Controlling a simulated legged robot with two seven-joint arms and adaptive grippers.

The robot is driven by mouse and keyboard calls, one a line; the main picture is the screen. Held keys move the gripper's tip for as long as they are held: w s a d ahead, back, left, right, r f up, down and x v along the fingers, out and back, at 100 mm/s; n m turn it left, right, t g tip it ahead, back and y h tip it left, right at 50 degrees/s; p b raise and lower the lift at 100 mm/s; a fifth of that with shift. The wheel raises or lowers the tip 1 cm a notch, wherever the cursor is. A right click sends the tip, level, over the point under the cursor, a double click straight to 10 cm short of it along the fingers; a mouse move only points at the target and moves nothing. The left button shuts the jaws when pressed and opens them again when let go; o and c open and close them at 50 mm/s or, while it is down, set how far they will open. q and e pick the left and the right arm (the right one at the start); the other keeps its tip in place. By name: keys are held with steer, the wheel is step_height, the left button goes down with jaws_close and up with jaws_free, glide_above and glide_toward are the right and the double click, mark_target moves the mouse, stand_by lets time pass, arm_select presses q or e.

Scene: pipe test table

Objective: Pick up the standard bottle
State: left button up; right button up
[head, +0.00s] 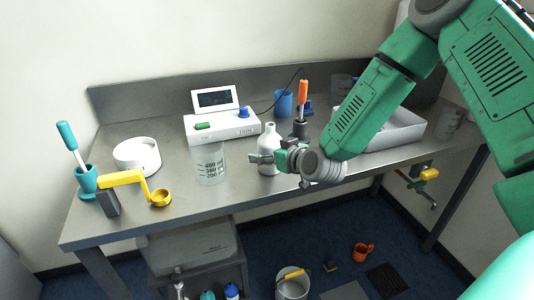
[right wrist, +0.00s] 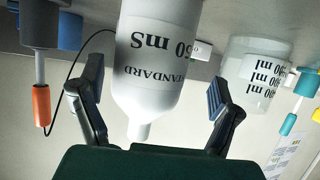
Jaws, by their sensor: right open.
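The standard bottle (head: 269,139) is white with a narrow neck and stands upright near the table's front edge. In the right wrist view the bottle (right wrist: 150,65) appears upside down, with "STANDARD" printed on its side. My right gripper (head: 268,158) is at the bottle in the head view, hiding part of its body. In the right wrist view my right gripper (right wrist: 153,85) is open, with one finger on each side of the bottle and a visible gap at both. My left gripper is not in view.
A clear beaker (head: 210,166) stands left of the bottle. A white device (head: 222,126) and a dark holder with an orange-handled tool (head: 302,99) are behind. A grey tray (head: 400,132) lies right, below my arm.

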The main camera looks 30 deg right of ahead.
mark_target(269, 124)
steer(key=shift+w+d+f, duration=0.15)
steer(key=shift+w+f, duration=0.15)
steer(key=shift+w, duration=0.25)
steer(key=shift+w+d+f, duration=0.15)
steer(key=shift+w+f, duration=0.1)
steer(key=shift+w, duration=0.25)
steer(key=shift+w+d+f, duration=0.1)
steer(key=shift+w+d, duration=0.05)
steer(key=shift+d, duration=0.5)
steer(key=shift+a, duration=0.2)
steer(key=c, duration=1.2)
steer(key=shift+a, duration=0.2)
steer(key=shift+c, duration=1)
steer(key=shift+a+r, duration=0.2)
steer(key=shift+a, duration=0.1)
steer(key=shift+d+r, duration=0.2)
steer(key=shift+r, duration=0.4)
steer(key=r, duration=0.4)
steer(key=shift+d+r, duration=0.25)
steer(key=shift+d, duration=0.15)
steer(key=r, duration=0.3)
steer(key=shift+a+r+p, duration=0.3)
steer(key=shift+a+r, duration=0.05)
steer(key=shift+a, duration=0.05)
steer(key=shift+a+r, duration=0.15)
steer(key=shift+r, duration=0.15)
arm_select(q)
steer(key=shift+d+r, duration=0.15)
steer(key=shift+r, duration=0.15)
